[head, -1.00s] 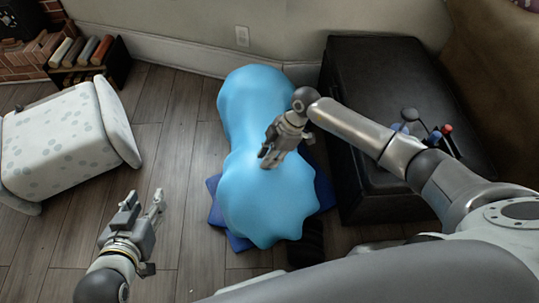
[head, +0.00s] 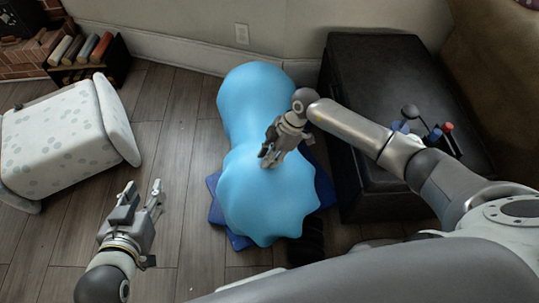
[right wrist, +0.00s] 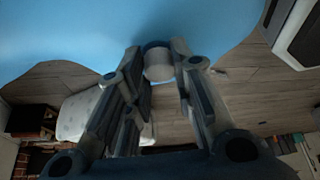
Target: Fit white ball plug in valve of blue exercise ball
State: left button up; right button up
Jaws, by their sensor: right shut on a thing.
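The blue exercise ball (head: 265,195) is sagging and lumpy, with a narrower waist and a rounded far end, and lies on a dark blue mat (head: 238,242). My right gripper (head: 268,156) is at the ball's upper surface near the waist. In the right wrist view its fingers (right wrist: 159,58) are shut on the white ball plug (right wrist: 158,69), whose far end is close to the blue surface. I cannot tell whether they touch. The valve cannot be made out. My left gripper (head: 143,192) is open and empty above the floor, left of the ball.
A black chest (head: 400,80) stands close right of the ball, with several small coloured items (head: 437,135) on it. A pale spotted ottoman (head: 60,140) and a small bookcase (head: 95,75) are at the left. Bare wooden floor separates the ottoman from the ball.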

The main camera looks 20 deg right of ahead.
jog(key=shift+f, duration=0.1)
jog(key=o, duration=0.9)
jog(key=shift+o, duration=0.2)
